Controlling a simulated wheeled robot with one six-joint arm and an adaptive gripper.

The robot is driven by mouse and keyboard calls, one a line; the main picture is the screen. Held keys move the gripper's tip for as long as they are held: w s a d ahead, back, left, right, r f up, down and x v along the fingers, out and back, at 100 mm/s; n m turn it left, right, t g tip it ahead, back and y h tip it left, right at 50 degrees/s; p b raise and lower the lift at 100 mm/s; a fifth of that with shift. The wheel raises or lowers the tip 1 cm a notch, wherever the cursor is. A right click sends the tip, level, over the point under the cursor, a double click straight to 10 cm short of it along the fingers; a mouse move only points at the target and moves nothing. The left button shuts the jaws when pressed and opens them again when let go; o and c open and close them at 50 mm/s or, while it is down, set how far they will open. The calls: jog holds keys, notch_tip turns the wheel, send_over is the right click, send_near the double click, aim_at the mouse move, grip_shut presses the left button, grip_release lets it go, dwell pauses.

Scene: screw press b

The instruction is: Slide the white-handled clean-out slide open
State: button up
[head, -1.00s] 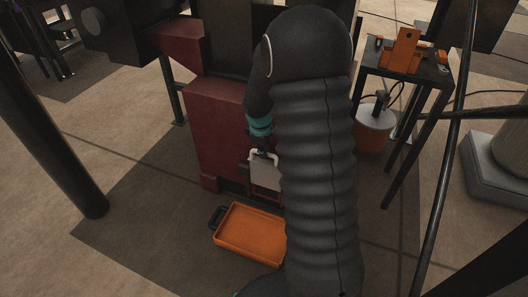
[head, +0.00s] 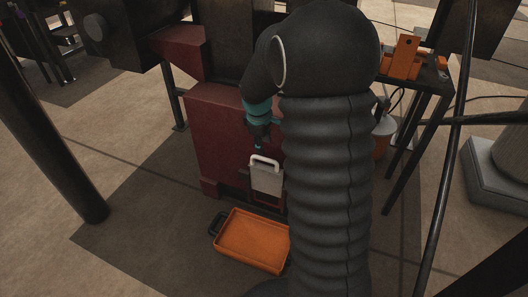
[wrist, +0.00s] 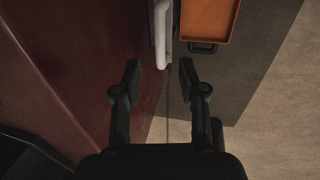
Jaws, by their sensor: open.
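The clean-out slide (head: 266,181) is a pale upright plate low on the front of the dark red press body. Its white handle (head: 264,158) is a bar along the plate's top edge. Below the plate a dark gap with a reddish frame shows. In the wrist view the white handle (wrist: 161,35) lies beyond my fingertips, in line with the space between them. My gripper (wrist: 160,76) is open and empty, apart from the handle. In the head view it is just above the handle, its fingers small and dark.
An orange tray (head: 252,241) with a dark handle lies on the floor mat below the slide; it also shows in the wrist view (wrist: 208,20). The dark red body (head: 218,140) stands close to my gripper. A dark post (head: 55,135) stands at the left.

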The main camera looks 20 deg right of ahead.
jog(key=shift+s+a+r, duration=0.15)
jog(key=shift+r, duration=0.95)
jog(key=shift+s+a+r, duration=0.15)
jog(key=shift+r, duration=0.95)
